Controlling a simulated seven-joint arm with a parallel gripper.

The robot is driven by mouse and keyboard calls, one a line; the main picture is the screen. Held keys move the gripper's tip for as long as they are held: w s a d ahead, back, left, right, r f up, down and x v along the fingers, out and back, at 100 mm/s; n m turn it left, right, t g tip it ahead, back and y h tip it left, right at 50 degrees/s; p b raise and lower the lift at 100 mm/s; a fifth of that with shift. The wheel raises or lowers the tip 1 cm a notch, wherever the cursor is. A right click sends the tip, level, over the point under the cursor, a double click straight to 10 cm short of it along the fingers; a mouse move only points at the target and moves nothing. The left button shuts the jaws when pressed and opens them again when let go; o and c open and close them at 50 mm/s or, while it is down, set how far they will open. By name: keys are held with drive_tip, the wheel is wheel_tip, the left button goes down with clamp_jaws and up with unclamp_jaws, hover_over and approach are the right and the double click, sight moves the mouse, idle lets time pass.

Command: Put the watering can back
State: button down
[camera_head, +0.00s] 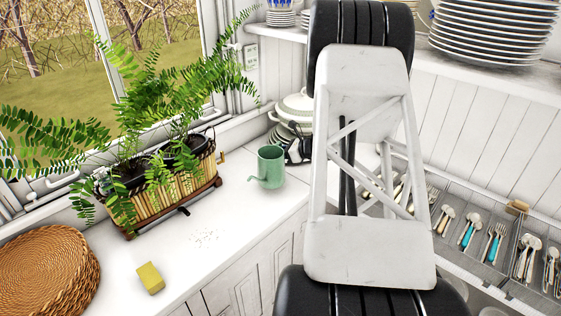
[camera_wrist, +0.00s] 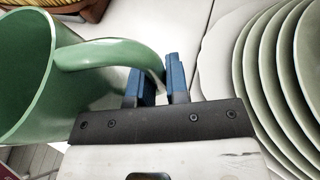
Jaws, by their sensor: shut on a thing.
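The green watering can (camera_head: 271,168) is upright at the counter's back, right of the fern planter, with its spout toward the left. I cannot tell whether its base touches the counter. In the wrist view the can (camera_wrist: 28,75) fills the left side, its open top showing and its curved handle reaching right. My gripper (camera_wrist: 158,84) has its blue fingertips closed on the end of that handle. In the head view my own arm covers much of the middle and the fingertips are not clear.
A fern planter (camera_head: 165,188) stands by the window. Stacked plates and a lidded tureen (camera_head: 296,105) are close behind the can; plates (camera_wrist: 285,75) show right of my gripper. A yellow sponge (camera_head: 150,278) and woven mats (camera_head: 45,270) lie in front. The counter between is mostly clear.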

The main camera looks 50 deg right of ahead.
drive_tip(key=shift+f, duration=1.7)
drive_tip(key=shift+f, duration=0.15)
drive_tip(key=c, duration=1.1)
unclamp_jaws()
drive_tip(key=shift+s+d+r, duration=0.2)
drive_tip(key=shift+s+r, duration=0.1)
drive_tip(key=shift+s, duration=0.1)
drive_tip(key=v, duration=1.1)
